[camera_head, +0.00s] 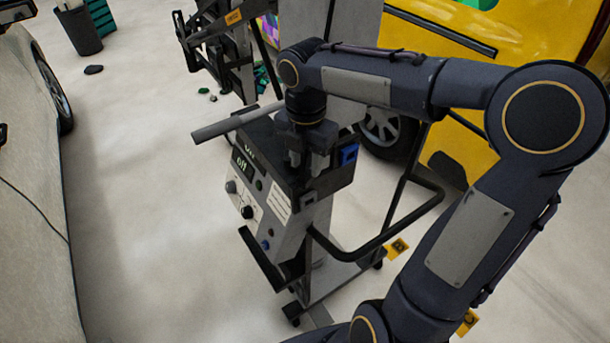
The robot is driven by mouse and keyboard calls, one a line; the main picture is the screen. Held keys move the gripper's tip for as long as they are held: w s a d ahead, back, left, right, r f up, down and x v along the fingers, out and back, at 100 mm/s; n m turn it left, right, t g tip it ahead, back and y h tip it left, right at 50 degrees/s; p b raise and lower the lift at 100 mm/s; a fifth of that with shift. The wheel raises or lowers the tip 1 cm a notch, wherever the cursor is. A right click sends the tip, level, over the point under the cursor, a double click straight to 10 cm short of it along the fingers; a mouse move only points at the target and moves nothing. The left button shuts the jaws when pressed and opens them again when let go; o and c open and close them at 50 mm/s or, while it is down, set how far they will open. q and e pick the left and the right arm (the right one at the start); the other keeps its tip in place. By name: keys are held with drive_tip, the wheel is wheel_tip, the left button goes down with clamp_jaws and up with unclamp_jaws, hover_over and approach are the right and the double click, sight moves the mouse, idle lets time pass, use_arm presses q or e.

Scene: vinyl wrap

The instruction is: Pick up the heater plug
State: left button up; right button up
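The heater unit (262,200) is a grey and black box on a wheeled stand, with a display reading "off", knobs and a white label. My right gripper (306,160) points down at the top of this unit, with its two fingers close above or at the top surface. I cannot tell whether its fingers hold anything. A small blue part (348,155) shows at the top right of the unit, beside the gripper. I cannot tell whether it is the heater plug, and no other plug is clearly visible. My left gripper is not in view.
A grey bar (236,121) sticks out left from the unit's top, and a black tube handle (385,240) curves out right. A yellow vehicle (540,30) stands behind, a pale car (30,200) at left. The floor between car and unit is clear.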

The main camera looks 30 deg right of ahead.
sight(306, 174)
drive_tip(key=shift+f, duration=1.5)
clamp_jaws()
drive_tip(key=shift+r, duration=0.2)
drive_tip(key=shift+r, duration=0.25)
wheel_tip(306, 174, up, 2)
drive_tip(key=shift+r, duration=0.15)
drive_tip(key=s+d+r+b, duration=0.1)
drive_tip(key=s+r+b, duration=0.1)
drive_tip(key=s+r, duration=0.8)
drive_tip(key=s, duration=0.4)
drive_tip(key=shift+b, duration=0.35)
